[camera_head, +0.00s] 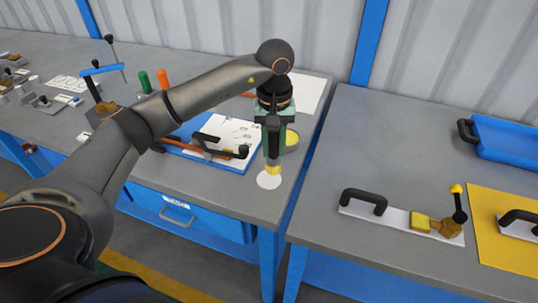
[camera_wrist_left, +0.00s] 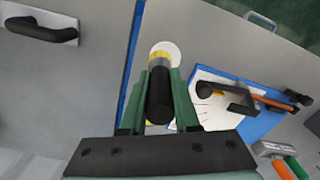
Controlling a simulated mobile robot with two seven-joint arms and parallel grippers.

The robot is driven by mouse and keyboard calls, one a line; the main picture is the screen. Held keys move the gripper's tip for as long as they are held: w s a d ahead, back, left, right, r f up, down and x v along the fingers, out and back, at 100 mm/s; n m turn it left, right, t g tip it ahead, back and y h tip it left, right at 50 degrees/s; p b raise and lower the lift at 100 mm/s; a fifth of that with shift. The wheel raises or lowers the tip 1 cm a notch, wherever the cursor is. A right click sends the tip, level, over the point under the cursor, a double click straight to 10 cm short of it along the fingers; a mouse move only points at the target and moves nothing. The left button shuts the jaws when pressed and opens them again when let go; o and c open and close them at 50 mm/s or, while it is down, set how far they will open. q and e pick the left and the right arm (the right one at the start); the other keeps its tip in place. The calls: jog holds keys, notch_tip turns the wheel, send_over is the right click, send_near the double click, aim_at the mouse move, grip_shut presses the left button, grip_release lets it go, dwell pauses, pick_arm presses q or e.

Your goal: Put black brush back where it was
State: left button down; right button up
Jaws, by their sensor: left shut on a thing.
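My left gripper (camera_head: 273,157) is shut on the black brush, near the right edge of the left table. In the left wrist view, the black brush (camera_wrist_left: 160,98) lies between the green fingers (camera_wrist_left: 161,78). Its dark handle points toward the camera, and a yellow band shows past the fingertips. In the head view, the brush's yellow part (camera_head: 273,169) sticks out below the fingers, roughly upright. A white round spot (camera_head: 268,181) is on the tabletop just under it. I cannot tell whether the brush touches the spot. My right gripper is not in view.
A blue board with white paper (camera_head: 227,134) and a black-handled tool lies left of the gripper. A round yellowish tin (camera_head: 291,139) is close behind it. The right table (camera_head: 330,165), across a narrow gap, holds a plate with a black handle (camera_head: 395,216) and a blue tray (camera_head: 508,137).

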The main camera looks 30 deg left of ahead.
aim_at(269, 158)
pick_arm(q)
jog(key=shift+w+a+f, duration=0.2)
jog(key=shift+a+f, duration=0.3)
jog(key=shift+f, duration=0.1)
jog(key=f, duration=0.1)
jog(key=f+p, duration=0.1)
jog(key=f, duration=0.1)
jog(key=shift+a, duration=0.35)
jog(key=shift+w+f, duration=0.1)
jog(key=shift+f, duration=0.35)
jog(key=shift+f, duration=0.15)
jog(key=c, duration=0.6)
grip_release()
jog(key=shift+c, duration=0.2)
notch_tip(269, 158, up, 12)
jog(key=b, duration=0.1)
